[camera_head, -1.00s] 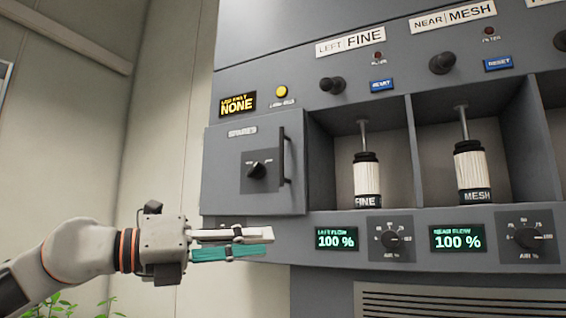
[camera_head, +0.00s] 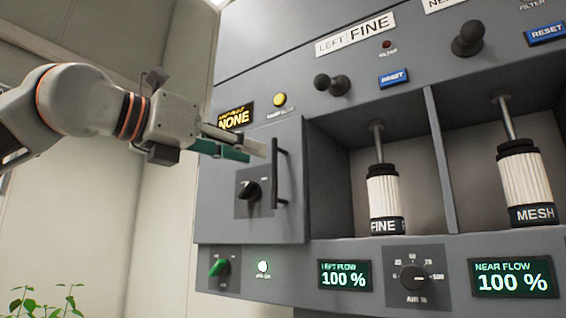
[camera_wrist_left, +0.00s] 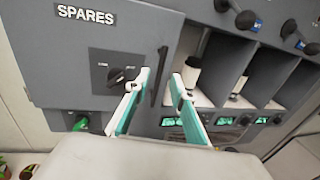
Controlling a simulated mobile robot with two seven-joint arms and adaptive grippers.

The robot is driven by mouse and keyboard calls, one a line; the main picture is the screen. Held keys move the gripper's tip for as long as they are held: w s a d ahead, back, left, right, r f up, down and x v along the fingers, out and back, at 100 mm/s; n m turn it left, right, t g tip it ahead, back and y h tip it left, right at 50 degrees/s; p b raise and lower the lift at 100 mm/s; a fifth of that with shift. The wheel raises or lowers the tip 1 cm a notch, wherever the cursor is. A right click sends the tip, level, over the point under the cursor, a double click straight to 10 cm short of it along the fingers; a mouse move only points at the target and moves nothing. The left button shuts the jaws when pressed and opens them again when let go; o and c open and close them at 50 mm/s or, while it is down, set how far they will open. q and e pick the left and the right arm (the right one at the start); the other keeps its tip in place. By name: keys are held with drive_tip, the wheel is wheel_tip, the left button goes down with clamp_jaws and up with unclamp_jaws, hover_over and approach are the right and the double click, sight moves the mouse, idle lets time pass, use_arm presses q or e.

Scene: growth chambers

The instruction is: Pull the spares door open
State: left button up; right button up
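The spares door (camera_head: 225,215) is a grey panel on the cabinet's left side and looks shut. Its dark vertical bar handle (camera_head: 280,172) is near its right edge, and a black rotary knob (camera_head: 248,191) sits left of it. My left gripper (camera_head: 260,150) is in front of the door's upper part, its tips just beside the handle. In the left wrist view the fingers (camera_wrist_left: 162,80) are apart, with the handle (camera_wrist_left: 157,72) showing in the gap between them. I cannot tell whether they touch it. The SPARES label (camera_wrist_left: 85,14) shows there. My right gripper is not in view.
To the right, open bays hold the FINE filter (camera_head: 384,195) and the MESH filter (camera_head: 524,180). A yellow button (camera_head: 279,99) is above the door. Free wall space lies left.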

use_arm(q)
drive_tip(key=p, duration=0.2)
hover_over(274, 197)
drive_tip(key=shift+w, duration=0.3)
clamp_jaws()
